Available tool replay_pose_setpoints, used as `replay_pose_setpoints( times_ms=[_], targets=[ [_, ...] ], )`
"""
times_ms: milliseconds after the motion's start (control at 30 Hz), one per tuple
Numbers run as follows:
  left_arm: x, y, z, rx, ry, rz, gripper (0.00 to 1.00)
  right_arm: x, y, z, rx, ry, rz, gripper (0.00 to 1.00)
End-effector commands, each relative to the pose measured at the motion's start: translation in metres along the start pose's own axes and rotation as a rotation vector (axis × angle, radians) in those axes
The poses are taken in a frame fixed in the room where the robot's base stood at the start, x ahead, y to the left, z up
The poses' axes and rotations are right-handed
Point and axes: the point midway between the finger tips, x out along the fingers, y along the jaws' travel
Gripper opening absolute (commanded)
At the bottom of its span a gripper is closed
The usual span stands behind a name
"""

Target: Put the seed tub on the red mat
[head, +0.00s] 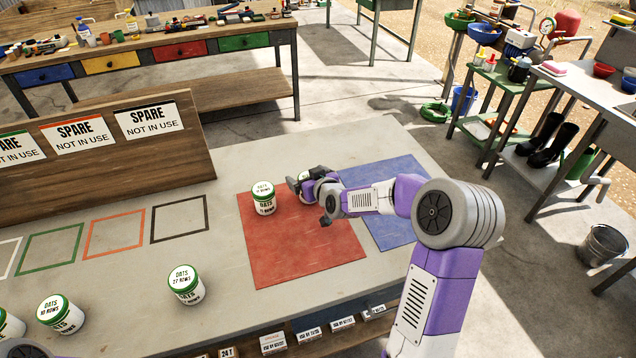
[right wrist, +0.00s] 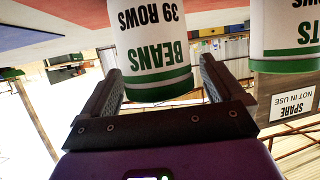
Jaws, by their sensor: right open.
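The red mat (head: 300,250) lies on the grey table. An oats seed tub (head: 263,199), white with a green lid, stands upright on its back left part; its edge shows in the right wrist view (right wrist: 285,30). My right gripper (head: 309,200) is open, low over the back right of the red mat. In the right wrist view a beans tub (right wrist: 150,45), labelled 39 rows, stands between my right gripper's open fingers (right wrist: 160,75). In the head view my gripper hides most of this tub; whether it touches red or blue mat is unclear. My left gripper's fingers are out of view.
A blue mat (head: 400,225) lies right of the red one. More oats tubs stand at front left (head: 186,285) (head: 61,314). Empty coloured outlines (head: 115,232) mark the table's left. A wooden board (head: 110,160) with spare signs stands behind them. The table between is clear.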

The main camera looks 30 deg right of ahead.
Motion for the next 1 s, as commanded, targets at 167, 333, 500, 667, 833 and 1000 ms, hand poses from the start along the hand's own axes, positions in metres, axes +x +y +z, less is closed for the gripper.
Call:
replay_pose_setpoints(
  times_ms=[167,333,500,667,833,1000],
  targets=[
    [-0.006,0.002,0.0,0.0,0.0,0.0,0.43,-0.039,0.002,-0.002,-0.002,0.0,0.004,0.95],
    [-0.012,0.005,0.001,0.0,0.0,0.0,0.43,-0.075,0.001,-0.002,-0.002,0.001,0.004,0.95],
    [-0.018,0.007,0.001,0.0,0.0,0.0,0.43,-0.102,0.001,-0.001,-0.002,0.0,0.003,0.95],
    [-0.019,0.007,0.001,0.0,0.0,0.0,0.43,-0.113,0.001,0.0,-0.001,0.0,0.002,0.95],
    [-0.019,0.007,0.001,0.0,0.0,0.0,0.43,-0.115,0.0,0.001,0.0,0.0,0.001,0.95],
    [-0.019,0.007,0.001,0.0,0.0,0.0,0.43,-0.115,0.0,0.001,0.0,0.0,0.001,0.95]
  ],
)
